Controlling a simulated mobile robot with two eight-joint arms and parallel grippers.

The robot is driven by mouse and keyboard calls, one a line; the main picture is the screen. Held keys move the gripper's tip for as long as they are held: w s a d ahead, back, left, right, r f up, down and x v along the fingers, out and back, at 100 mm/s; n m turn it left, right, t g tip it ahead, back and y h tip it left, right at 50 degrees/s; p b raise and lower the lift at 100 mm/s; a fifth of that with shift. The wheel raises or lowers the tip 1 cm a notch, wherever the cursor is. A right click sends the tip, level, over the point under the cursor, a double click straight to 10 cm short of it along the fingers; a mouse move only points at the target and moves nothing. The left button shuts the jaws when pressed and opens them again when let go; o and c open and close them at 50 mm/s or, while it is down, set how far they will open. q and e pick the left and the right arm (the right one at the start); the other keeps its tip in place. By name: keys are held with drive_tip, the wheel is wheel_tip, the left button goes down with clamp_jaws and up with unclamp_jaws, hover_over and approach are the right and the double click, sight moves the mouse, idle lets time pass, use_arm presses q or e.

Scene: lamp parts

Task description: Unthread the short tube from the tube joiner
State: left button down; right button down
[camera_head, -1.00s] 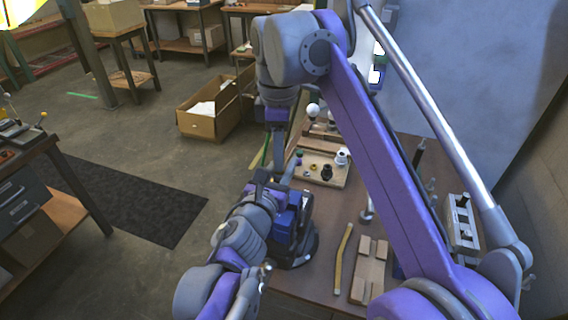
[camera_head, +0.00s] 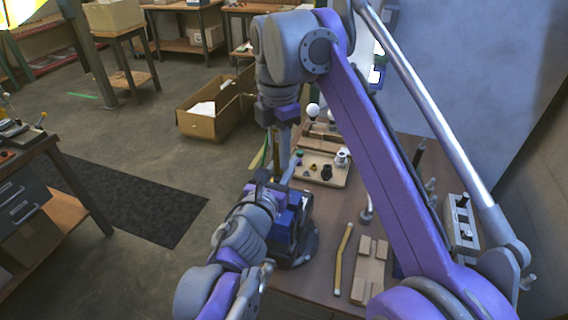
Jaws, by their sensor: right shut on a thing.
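My right arm arches over the table, and its gripper (camera_head: 280,150) points down above the blue vise-like holder (camera_head: 291,214). It is shut on a slim part that I take to be the short tube, mostly hidden by the fingers. The tube joiner cannot be made out; the area between the right gripper and the holder is small and crowded. My left arm comes in from the bottom, and its gripper (camera_head: 268,184) is beside the holder, below the right gripper. Whether its fingers are open or shut is hidden.
A wooden board (camera_head: 325,172) with small parts and a white ball-topped piece stands behind. A yellow stick (camera_head: 343,258) and a wooden block fixture (camera_head: 370,270) lie at the front of the table. A grey metal fixture (camera_head: 462,222) stands at the right. A cardboard box (camera_head: 205,120) is on the floor.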

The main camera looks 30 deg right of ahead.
drive_tip(key=n, duration=0.6)
drive_tip(key=shift+n, duration=0.4)
drive_tip(key=n, duration=0.7)
drive_tip(key=shift+r, duration=0.1)
drive_tip(key=c, duration=0.8)
unclamp_jaws()
drive_tip(key=shift+a, duration=0.1)
drive_tip(key=shift+o, duration=0.2)
